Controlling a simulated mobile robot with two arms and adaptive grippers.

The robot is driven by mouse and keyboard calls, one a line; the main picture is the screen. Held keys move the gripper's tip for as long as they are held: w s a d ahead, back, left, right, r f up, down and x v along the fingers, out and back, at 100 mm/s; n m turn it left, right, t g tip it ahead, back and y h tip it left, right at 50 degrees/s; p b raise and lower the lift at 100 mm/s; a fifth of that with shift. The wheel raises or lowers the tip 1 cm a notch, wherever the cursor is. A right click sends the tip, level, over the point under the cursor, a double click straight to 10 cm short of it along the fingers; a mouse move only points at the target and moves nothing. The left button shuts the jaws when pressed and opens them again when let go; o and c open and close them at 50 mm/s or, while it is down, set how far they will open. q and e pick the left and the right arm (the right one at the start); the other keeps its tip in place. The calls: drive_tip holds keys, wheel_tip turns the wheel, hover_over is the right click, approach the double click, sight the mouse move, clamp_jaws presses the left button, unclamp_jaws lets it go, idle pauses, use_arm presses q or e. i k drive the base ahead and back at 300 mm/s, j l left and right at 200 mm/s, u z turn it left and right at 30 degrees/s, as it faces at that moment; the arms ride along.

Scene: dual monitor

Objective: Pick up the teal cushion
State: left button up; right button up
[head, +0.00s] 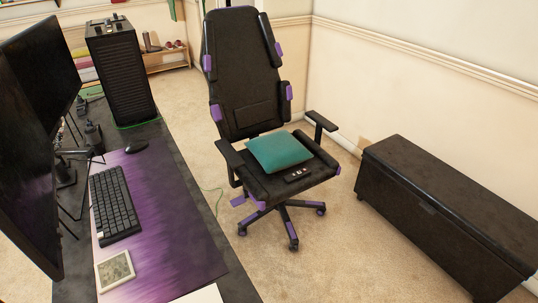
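The teal cushion (279,151) lies on the seat of a black and purple office chair (246,75) in the middle of the head view. It rests toward the back left of the seat, between the two armrests. Its top is fully in view and nothing covers it. Neither of my grippers shows in this view.
A dark desk (214,262) at left holds a purple mat (185,250), a keyboard (114,203), a mouse (136,147), monitors (42,70) and a black computer tower (121,75). A black chest (440,215) stands along the right wall. Carpet is clear around the chair.

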sight(276, 151)
drive_tip(key=l, duration=0.4)
drive_tip(key=i+l+u, duration=0.15)
drive_tip(key=i+l, duration=0.3)
drive_tip(key=i+l+u, duration=0.1)
drive_tip(key=i+l, duration=0.35)
drive_tip(key=l, duration=0.2)
